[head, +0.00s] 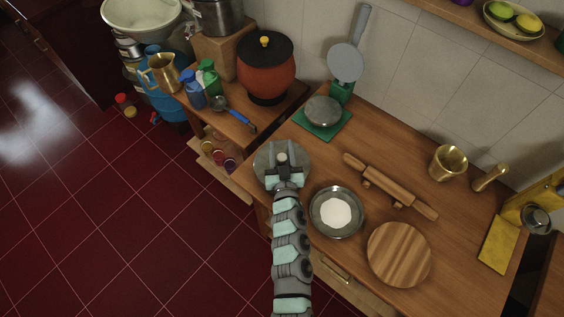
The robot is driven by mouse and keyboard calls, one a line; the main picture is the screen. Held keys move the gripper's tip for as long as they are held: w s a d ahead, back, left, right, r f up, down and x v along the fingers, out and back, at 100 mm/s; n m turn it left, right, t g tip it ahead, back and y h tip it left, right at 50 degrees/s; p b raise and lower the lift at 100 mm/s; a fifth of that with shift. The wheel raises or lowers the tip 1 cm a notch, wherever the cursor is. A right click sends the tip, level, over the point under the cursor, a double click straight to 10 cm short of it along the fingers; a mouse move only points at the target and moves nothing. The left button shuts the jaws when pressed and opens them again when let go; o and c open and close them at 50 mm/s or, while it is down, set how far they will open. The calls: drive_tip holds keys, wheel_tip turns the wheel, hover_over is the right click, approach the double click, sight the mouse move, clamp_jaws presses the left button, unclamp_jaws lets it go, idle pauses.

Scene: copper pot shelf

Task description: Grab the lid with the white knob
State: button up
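A round grey, glass-like lid (264,157) lies flat on the wooden counter at the middle of the head view. My gripper (284,168) is right over it and covers its centre. A small pale and dark shape shows at the fingertips, but I cannot make out clearly whether it is the white knob. I cannot tell whether the fingers touch the knob or are shut on it.
A metal bowl with white contents (335,212) stands close to the lid's lower right. A rolling pin (390,186) and a round board (399,254) lie further right. A green scale (322,121) stands behind. A red pot (266,78) has a black lid with a yellow knob.

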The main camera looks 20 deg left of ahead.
clamp_jaws()
drive_tip(key=shift+r, duration=0.1)
idle(0.4)
